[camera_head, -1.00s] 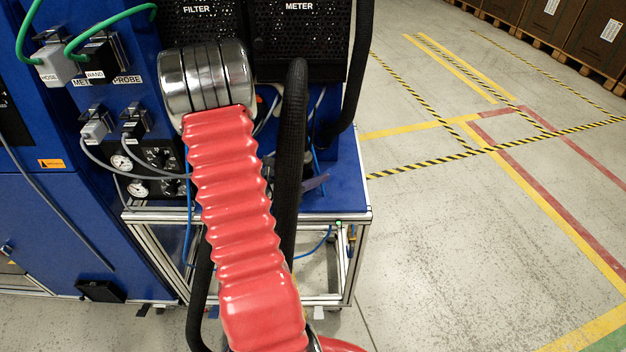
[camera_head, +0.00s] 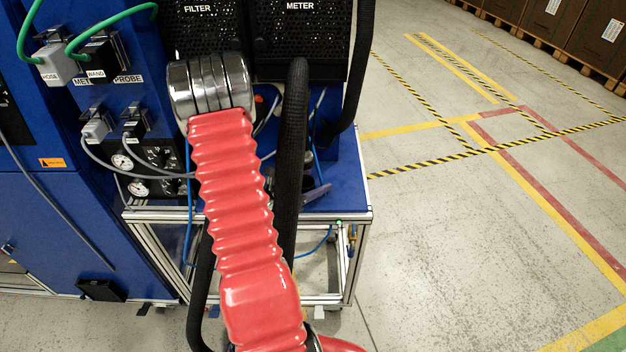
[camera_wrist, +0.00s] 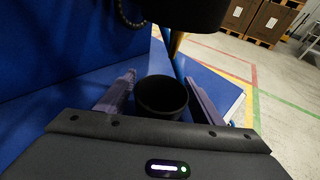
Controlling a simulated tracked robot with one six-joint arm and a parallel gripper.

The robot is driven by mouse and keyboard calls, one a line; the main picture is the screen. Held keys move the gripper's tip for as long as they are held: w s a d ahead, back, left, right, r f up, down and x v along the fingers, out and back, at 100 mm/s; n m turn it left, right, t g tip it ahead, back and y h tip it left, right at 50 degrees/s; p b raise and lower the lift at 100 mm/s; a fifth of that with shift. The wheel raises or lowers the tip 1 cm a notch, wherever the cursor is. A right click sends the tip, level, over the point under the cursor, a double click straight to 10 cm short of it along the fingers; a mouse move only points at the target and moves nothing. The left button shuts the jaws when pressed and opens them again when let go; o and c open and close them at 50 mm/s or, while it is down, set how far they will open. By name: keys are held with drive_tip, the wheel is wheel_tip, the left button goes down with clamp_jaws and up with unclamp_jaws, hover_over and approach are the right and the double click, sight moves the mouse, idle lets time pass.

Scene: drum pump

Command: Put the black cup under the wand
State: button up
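The black cup (camera_wrist: 161,98) stands upright in the wrist view, its round mouth facing up, between the two purple-grey fingers of my gripper (camera_wrist: 161,80). The fingers lie on either side of it, and narrow gaps seem to show at both sides, so my gripper looks open around it. Above and just behind the cup hangs a thick black body with a brass-coloured tip (camera_wrist: 175,43), which looks like the wand. In the head view only a purple finger (camera_head: 317,194) shows beside a black hose; the cup and wand tip are hidden there.
The blue bench top (camera_head: 345,185) is on a metal frame beside the blue cabinet (camera_head: 55,200). A thick black hose (camera_head: 290,150) curves over it, close to my arm. Gauges and cables are at left. Marked floor to the right is open.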

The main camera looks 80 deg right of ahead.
sight(297, 187)
drive_tip(key=shift+o, duration=0.3)
drive_tip(key=shift+w+a+r, duration=0.25)
drive_tip(key=shift+w+a, duration=0.05)
drive_tip(key=shift+a, duration=0.05)
drive_tip(key=v, duration=1)
drive_tip(key=shift+w+a+r, duration=0.1)
drive_tip(key=shift+w+a, duration=0.1)
drive_tip(key=shift+a, duration=0.25)
drive_tip(key=shift+r, duration=0.1)
